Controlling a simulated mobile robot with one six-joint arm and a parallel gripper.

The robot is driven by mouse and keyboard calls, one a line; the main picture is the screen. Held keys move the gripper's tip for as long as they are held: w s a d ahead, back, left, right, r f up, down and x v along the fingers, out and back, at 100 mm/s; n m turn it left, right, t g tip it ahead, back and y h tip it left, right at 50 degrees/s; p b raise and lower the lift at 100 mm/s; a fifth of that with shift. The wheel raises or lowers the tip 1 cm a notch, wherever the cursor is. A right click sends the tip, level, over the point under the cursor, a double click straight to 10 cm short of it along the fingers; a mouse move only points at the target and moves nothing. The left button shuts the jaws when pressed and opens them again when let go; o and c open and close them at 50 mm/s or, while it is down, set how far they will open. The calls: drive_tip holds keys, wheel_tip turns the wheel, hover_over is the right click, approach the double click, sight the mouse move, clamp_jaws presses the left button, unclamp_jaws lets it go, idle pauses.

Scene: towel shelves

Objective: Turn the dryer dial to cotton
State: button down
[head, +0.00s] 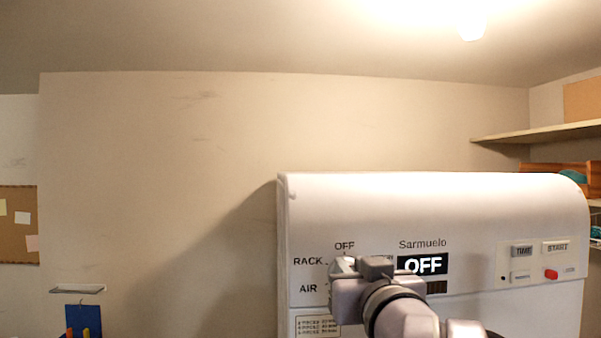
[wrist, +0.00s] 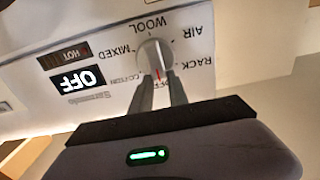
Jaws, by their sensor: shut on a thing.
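The dryer (head: 430,205) is white with a rounded top, its front panel facing me. The round dial (wrist: 147,47) shows upside down in the wrist view. Labels around it read OFF, COTTON, MIXED, WOOL, AIR and RACK. A red mark on the dial points at OFF. My gripper (wrist: 163,80) is shut on the dial, one finger on each side of its grip. In the head view my gripper (head: 345,268) covers most of the dial. The black display (head: 423,265) reads OFF; it also shows in the wrist view (wrist: 77,80).
TIME and START labels and a red button (head: 551,274) are at the right of the panel. A wooden shelf (head: 540,132) sticks out at the right. A cork board (head: 18,222) hangs at the far left. The wall left of the dryer is mostly clear.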

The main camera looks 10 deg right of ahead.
drive_tip(key=shift+d+m, duration=0.1)
drive_tip(key=shift+m, duration=0.2)
drive_tip(key=shift+d+m+b, duration=0.25)
drive_tip(key=shift+m+b, duration=0.1)
drive_tip(key=shift+m, duration=0.65)
drive_tip(key=m+p, duration=0.1)
drive_tip(key=m, duration=0.2)
drive_tip(key=d+f+m+p, duration=0.1)
drive_tip(key=m, duration=0.2)
drive_tip(key=m+p, duration=0.1)
drive_tip(key=m, duration=0.2)
drive_tip(key=shift+w+d+f, duration=0.15)
drive_tip(key=shift+d, duration=0.05)
drive_tip(key=c, duration=1.3)
unclamp_jaws()
